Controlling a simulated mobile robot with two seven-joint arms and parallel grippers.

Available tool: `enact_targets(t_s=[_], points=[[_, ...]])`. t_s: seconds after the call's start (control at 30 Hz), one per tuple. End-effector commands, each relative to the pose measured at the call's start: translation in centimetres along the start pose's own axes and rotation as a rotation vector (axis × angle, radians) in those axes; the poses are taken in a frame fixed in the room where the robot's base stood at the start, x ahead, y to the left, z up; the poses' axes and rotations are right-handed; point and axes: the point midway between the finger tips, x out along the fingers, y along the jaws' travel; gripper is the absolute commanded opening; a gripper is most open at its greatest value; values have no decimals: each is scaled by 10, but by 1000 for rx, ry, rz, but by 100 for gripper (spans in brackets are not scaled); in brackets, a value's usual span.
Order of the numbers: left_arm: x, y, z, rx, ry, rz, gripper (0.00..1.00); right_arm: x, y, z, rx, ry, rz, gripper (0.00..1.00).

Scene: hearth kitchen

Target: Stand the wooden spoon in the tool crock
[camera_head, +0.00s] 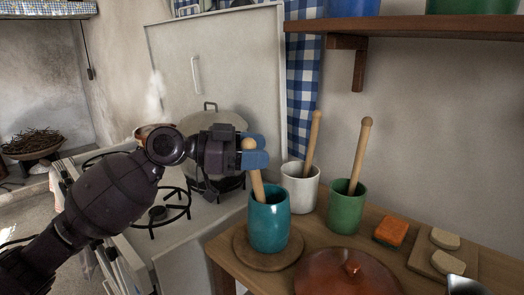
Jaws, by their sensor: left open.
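A teal crock (268,222) stands on a round wooden board. A wooden spoon (257,184) leans in it, its handle tilted up to the left with a rounded top. Its lower part is hidden inside the crock. My left gripper (256,151), with blue fingertips, is open at the top of this handle; I cannot tell whether it touches it. A white crock (299,191) and a green crock (345,210) stand to the right, each with a wooden handle leaning in it. My right gripper is not in view.
A brown lid (345,273), an orange sponge (391,231) and a small board (428,262) crowd the wooden counter. A shelf (420,27) hangs above.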

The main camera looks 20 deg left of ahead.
Motion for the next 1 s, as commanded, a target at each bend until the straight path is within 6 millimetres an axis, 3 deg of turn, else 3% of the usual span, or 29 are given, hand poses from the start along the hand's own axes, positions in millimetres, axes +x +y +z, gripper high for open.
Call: enact_targets(t_s=[0.3,0.5,1.0], points=[[-57,0,0,0,-1,-2,50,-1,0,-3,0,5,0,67],[-84,0,-1,1,1,-1,50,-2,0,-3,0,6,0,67],[-94,0,0,1,0,0,50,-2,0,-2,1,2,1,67]])
